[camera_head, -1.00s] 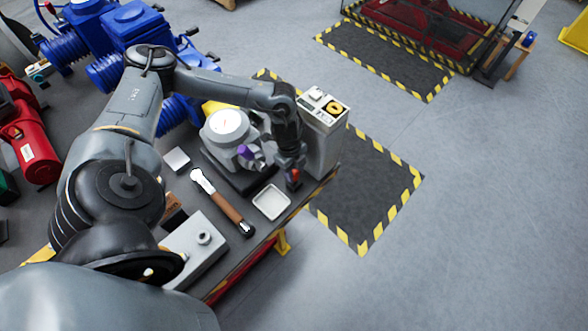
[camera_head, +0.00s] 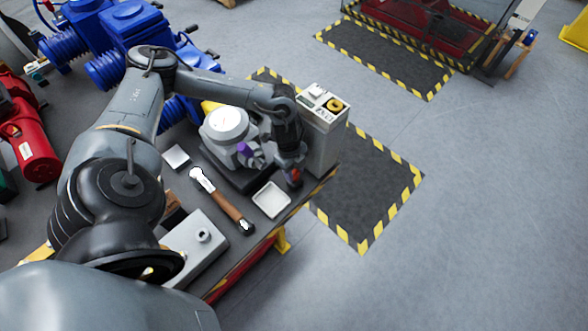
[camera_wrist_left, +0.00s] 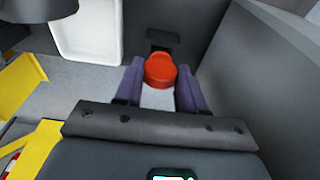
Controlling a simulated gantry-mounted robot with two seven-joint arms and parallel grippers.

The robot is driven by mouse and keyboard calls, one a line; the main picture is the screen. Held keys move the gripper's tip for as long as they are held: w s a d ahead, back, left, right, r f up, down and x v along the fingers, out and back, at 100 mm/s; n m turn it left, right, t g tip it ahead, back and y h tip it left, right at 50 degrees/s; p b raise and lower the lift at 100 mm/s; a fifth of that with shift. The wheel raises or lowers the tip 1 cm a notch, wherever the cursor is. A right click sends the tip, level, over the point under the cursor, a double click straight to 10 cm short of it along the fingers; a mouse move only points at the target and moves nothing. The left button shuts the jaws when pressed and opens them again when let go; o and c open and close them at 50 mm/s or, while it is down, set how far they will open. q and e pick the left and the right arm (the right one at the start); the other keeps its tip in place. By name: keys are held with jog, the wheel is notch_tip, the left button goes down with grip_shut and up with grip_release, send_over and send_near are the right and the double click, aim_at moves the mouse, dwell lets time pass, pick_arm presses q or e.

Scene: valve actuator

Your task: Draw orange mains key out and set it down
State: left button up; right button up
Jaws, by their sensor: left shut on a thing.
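My left gripper (camera_head: 293,180) is at the bench's front right edge, beside the white tray (camera_head: 270,200). In the left wrist view its two purple-grey fingers (camera_wrist_left: 160,88) are shut on the orange mains key (camera_wrist_left: 160,68), whose round orange-red head shows between the tips. A small orange-red patch of the key also shows at the gripper in the head view (camera_head: 296,173). A dark slot (camera_wrist_left: 160,38) lies just beyond the key; I cannot tell whether the key still touches anything there. The empty tray also shows in the wrist view (camera_wrist_left: 92,28). My right gripper is out of view.
A grey control cabinet (camera_head: 322,145) with a yellow-ringed knob (camera_head: 335,105) stands right behind the gripper. The white-grey valve actuator (camera_head: 228,128) is to the left. A wooden-handled tool (camera_head: 228,206) and a grey box (camera_head: 195,247) lie left of the tray.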

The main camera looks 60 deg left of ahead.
pick_arm(q)
jog(key=shift+f+b, duration=0.3)
jog(key=shift+f, duration=0.6)
jog(key=o, duration=1.2)
jog(key=shift+o, duration=0.2)
jog(key=shift+r, duration=0.1)
notch_tip(320, 180, up, 11)
jog(key=a, duration=0.1)
jog(key=shift+s+a+f+p, duration=0.2)
jog(key=shift+s+a+p, duration=0.05)
jog(key=shift+s+p, duration=0.1)
